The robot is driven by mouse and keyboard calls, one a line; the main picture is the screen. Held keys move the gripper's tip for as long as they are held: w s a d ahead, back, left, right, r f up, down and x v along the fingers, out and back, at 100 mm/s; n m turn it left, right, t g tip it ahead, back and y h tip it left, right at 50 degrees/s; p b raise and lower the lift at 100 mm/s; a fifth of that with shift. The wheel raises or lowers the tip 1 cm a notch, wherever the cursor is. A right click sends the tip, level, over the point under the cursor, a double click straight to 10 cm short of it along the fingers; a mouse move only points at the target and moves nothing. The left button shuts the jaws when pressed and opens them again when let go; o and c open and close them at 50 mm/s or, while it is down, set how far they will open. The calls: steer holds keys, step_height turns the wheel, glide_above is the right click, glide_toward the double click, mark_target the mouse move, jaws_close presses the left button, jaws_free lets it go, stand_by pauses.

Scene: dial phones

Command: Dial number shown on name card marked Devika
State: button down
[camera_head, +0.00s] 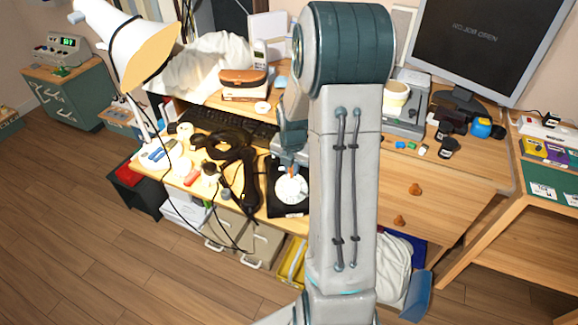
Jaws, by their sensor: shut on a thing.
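A black dial phone (275,205) with a round white dial (292,189) sits at the front edge of the desk, partly hidden by my arm. My gripper (291,168) points down at the dial's far edge. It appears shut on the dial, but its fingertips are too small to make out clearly. A black handset-like shape with a cord (238,150) lies left of the phone. White cards (543,190) lie on a green surface at the far right. Their writing is too small to read, and I cannot tell which is marked Devika.
A white desk lamp (140,45) leans over the desk's left end. A keyboard (225,123) lies behind the black handset-like shape. A monitor (478,45), a mug (396,98) and small black objects (446,140) stand at the right. My arm blocks the middle.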

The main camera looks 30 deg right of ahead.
steer(key=shift+d, duration=0.2)
steer(key=shift+s, duration=0.1)
steer(key=shift+s+d, duration=0.35)
steer(key=shift+d, duration=0.15)
steer(key=shift+f, duration=0.1)
steer(key=shift+s+d+f, duration=0.15)
steer(key=shift+s+d, duration=0.15)
steer(key=shift+s, duration=0.25)
